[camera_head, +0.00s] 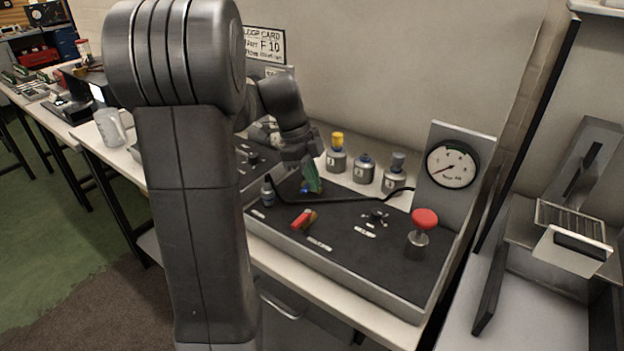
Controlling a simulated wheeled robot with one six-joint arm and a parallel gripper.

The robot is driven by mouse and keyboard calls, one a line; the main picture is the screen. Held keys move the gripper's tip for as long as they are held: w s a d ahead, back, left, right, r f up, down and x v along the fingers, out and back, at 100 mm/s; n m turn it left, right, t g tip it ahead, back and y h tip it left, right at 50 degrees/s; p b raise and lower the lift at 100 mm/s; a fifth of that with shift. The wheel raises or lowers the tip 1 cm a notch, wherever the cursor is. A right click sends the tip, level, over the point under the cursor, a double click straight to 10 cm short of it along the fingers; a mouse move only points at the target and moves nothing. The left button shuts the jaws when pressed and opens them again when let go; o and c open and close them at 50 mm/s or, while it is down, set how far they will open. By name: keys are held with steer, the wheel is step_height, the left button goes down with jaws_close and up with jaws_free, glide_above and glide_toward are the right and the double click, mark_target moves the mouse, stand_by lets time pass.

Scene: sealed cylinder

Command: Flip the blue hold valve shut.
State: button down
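A small patch of blue (304,188), which may be part of the blue hold valve, shows on the dark panel (335,240) just below my gripper. Most of it is hidden, so I cannot tell the handle's angle. My gripper (308,172) is at the back left of the panel, pointing down, over or beside the blue patch. A green piece (313,179) shows at its tip; I cannot tell whether it is a finger or a separate thing. Whether the fingers are open or touch the valve is not clear.
A red lever (303,218) lies nearer the front of the panel. A red mushroom knob (425,219) and a round gauge (452,164) stand at right. A black hose (345,197) crosses the panel. Several capped cylinders (363,168) stand behind. My arm blocks the left.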

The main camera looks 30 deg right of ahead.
steer(key=shift+d, duration=0.1)
steer(key=s+d, duration=0.2)
steer(key=s, duration=0.1)
steer(key=shift+d+r, duration=0.1)
steer(key=shift+d, duration=0.25)
steer(key=v, duration=1)
steer(key=shift+a, duration=0.1)
